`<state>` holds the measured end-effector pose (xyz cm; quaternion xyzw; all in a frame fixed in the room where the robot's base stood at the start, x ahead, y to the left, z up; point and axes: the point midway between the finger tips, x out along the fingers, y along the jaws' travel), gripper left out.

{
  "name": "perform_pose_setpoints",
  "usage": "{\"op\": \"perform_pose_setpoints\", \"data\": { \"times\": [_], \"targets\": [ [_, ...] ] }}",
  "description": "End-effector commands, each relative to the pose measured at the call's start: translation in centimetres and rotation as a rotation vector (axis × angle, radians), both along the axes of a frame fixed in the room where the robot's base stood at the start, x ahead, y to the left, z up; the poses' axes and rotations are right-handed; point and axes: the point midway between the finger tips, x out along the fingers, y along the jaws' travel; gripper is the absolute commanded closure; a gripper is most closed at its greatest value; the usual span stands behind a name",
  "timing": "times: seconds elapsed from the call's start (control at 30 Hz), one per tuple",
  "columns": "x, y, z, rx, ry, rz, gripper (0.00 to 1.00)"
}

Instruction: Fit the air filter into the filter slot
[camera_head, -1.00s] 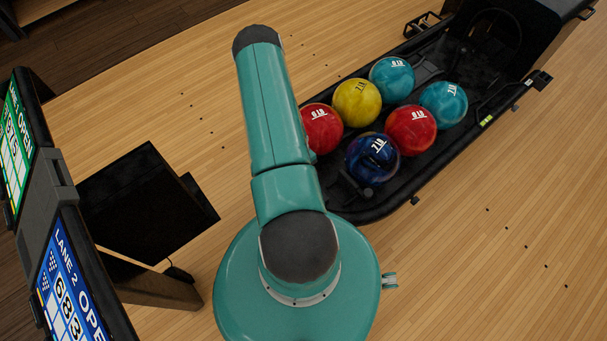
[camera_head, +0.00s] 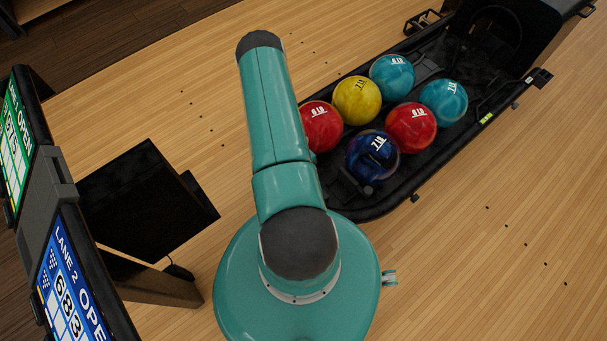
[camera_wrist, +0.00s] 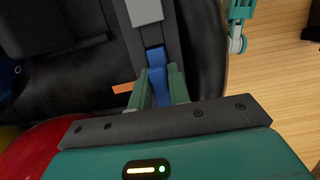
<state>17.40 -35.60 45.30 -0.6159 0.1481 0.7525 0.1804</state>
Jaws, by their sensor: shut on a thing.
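My gripper (camera_wrist: 160,92) shows in the wrist view, its two green fingers shut on a blue piece (camera_wrist: 157,62). The blue piece runs up from between the fingers to a dark grey part with a white label (camera_wrist: 145,11). I cannot tell whether the blue piece belongs to the air filter, and no filter slot can be clearly made out. A small orange tab (camera_wrist: 122,88) sticks out just left of the fingers. In the head view my arm hides the gripper and what it holds.
The black ball return (camera_head: 412,183) holds several bowling balls, among them a dark blue one (camera_head: 372,157) and a yellow one (camera_head: 356,101). A red ball (camera_wrist: 35,155) is close by my gripper's left. Lane screens (camera_head: 68,285) stand left. Wooden floor at right is clear.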

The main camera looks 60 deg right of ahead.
Motion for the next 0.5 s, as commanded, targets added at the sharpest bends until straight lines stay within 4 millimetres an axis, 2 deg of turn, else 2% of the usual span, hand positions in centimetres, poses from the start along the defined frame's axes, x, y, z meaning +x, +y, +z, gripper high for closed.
{"op": "perform_pose_setpoints", "data": {
  "times": [0.03, 0.07, 0.17, 0.5],
  "targets": [
    [0.01, 0.0, -0.12, 0.0, 0.0, 0.0, 1.0],
    [0.02, -0.02, -0.08, 0.0, -0.001, 0.0, 0.76],
    [0.0, -0.03, -0.07, -0.001, 0.0, 0.0, 0.56],
    [-0.24, -0.42, -0.06, -0.01, 0.002, -0.001, 0.56]
  ]
}}
